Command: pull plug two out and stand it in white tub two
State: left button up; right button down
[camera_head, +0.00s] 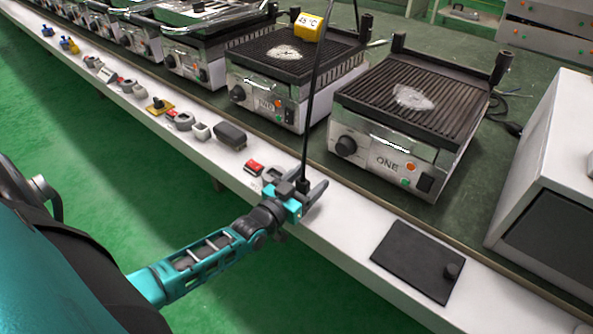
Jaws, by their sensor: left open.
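My left gripper (311,192) is open over the white ledge, in front of the gap between the grills marked ONE (387,163) and TWO (266,103). A thin black cord (318,80) drops from the top of the view to a small dark plug-like piece (303,185) at the gripper's fingers. The gripper partly hides this piece, so I cannot tell whether it sits in a socket or touches the fingers. A small pale cup-like thing (272,174) lies just left of the gripper. I cannot make out which thing is white tub two. My right gripper is not in view.
The white ledge (345,218) carries a red-topped piece (254,167), a dark grey block (230,134), a small white box (201,131) and a black plate with a knob (415,262). A yellow 45 °C tag (307,27) stands by grill TWO. A white box-shaped appliance (545,165) stands at right.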

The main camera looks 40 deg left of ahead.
pick_arm(q)
jog(key=s+a+p, duration=0.1)
jog(key=s+p, duration=0.1)
jog(key=s, duration=1)
jog(key=shift+s+p, duration=0.3)
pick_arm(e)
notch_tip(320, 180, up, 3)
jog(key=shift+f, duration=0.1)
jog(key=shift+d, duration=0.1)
pick_arm(q)
jog(key=s+d+r+m+g+p, duration=0.1)
jog(key=s+d+r+g+p, duration=0.2)
jog(key=d+p, duration=0.2)
jog(key=s+d+r+g+p, duration=0.3)
jog(key=d+p, duration=0.3)
jog(key=d, duration=0.2)
jog(key=shift+s+d+r+m+g+h, duration=0.15)
jog(key=shift+s+r+m+g+h, duration=0.2)
jog(key=shift+r+g, duration=0.3)
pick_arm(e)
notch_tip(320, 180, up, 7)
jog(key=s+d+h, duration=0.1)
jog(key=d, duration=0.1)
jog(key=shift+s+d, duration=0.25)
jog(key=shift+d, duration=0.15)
